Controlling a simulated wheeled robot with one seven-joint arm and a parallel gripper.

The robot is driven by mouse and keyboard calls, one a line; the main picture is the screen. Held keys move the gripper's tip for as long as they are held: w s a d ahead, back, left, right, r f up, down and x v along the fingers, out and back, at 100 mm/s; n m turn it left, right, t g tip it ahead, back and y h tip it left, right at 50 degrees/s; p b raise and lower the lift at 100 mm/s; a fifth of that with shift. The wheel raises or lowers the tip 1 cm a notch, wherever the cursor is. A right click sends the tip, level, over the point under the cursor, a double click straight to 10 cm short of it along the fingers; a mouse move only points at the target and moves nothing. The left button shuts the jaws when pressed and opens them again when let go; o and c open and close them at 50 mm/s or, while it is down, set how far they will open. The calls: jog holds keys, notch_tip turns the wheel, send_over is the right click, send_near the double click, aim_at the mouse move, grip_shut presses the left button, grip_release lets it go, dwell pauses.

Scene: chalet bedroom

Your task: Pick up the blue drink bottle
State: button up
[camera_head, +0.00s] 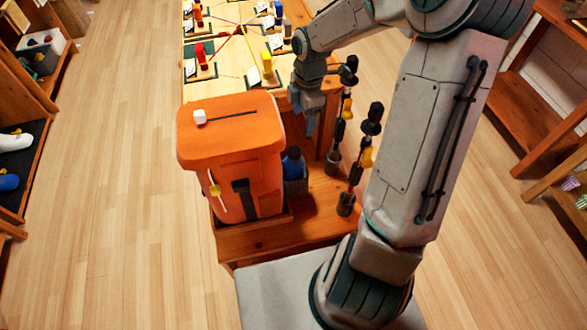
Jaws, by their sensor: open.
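The blue drink bottle (293,164) stands upright, with a dark cap. It is close beside the right side of an orange bin, inside a wooden tray or low shelf. A grey-blue block or holder around its lower part hides its base. My gripper (310,126) points down just above and slightly right of the bottle in the picture. It is open and appears empty. I cannot tell how far its fingertips are from the bottle.
The large orange bin (232,150) crowds the bottle's left side. Dark upright poles with yellow parts (352,160) stand to the right. Behind is a table (225,92) with small coloured figures and cards.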

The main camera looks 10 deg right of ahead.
jog(key=w+f+n, duration=0.1)
jog(key=b, duration=0.2)
send_over(294, 150)
jog(key=d, duration=0.1)
notch_tip(294, 150, down, 9)
jog(key=shift+s, duration=0.15)
jog(key=f, duration=0.4)
jog(key=shift+a+f, duration=0.4)
grip_shut()
jog(key=shift+r, duration=0.1)
